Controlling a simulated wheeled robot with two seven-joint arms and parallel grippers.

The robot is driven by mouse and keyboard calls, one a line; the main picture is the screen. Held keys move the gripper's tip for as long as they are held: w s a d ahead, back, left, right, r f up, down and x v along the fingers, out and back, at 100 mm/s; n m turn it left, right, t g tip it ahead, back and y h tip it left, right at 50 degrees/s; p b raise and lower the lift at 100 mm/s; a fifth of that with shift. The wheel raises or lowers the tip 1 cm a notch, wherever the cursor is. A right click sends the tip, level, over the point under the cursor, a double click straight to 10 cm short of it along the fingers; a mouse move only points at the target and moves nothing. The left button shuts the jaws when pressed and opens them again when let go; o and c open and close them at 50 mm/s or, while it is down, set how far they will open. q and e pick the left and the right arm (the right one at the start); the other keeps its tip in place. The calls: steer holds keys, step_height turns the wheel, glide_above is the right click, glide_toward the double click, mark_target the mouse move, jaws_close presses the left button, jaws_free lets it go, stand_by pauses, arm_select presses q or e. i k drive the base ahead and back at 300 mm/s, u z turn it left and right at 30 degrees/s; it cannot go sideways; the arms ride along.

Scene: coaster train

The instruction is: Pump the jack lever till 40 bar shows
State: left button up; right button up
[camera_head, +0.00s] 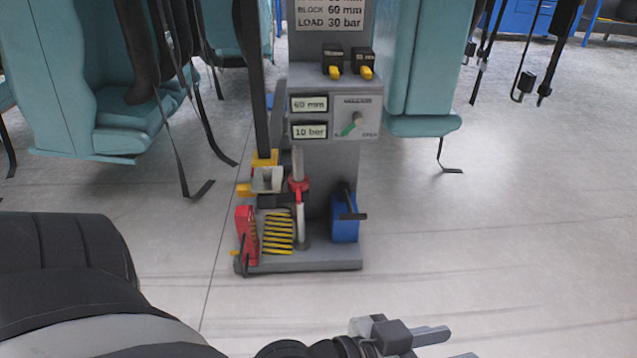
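The grey jack stand (330,170) stands upright at the centre. Its upper display (309,104) reads 60 mm and its lower display (309,131) reads 10 bar. A dial with a green mark (352,125) is beside them. Low on the right of the stand is a blue box (344,229) with a black lever-like bar (350,216). A red-collared cylinder (298,187) stands left of it. My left gripper (456,345) is at the bottom edge, partly cut off, its fingers apart, far from the stand and touching nothing. My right gripper is out of view.
A red part (247,235) and yellow-black striped pieces (277,232) sit on the stand's base (310,264). Teal seats with hanging black straps (118,75) flank the stand, with another (420,65) at right. The floor in front and to the right is clear.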

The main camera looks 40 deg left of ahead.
mark_target(352, 216)
steer(key=u, duration=1.5)
steer(key=i, duration=0.1)
steer(key=z, duration=0.1)
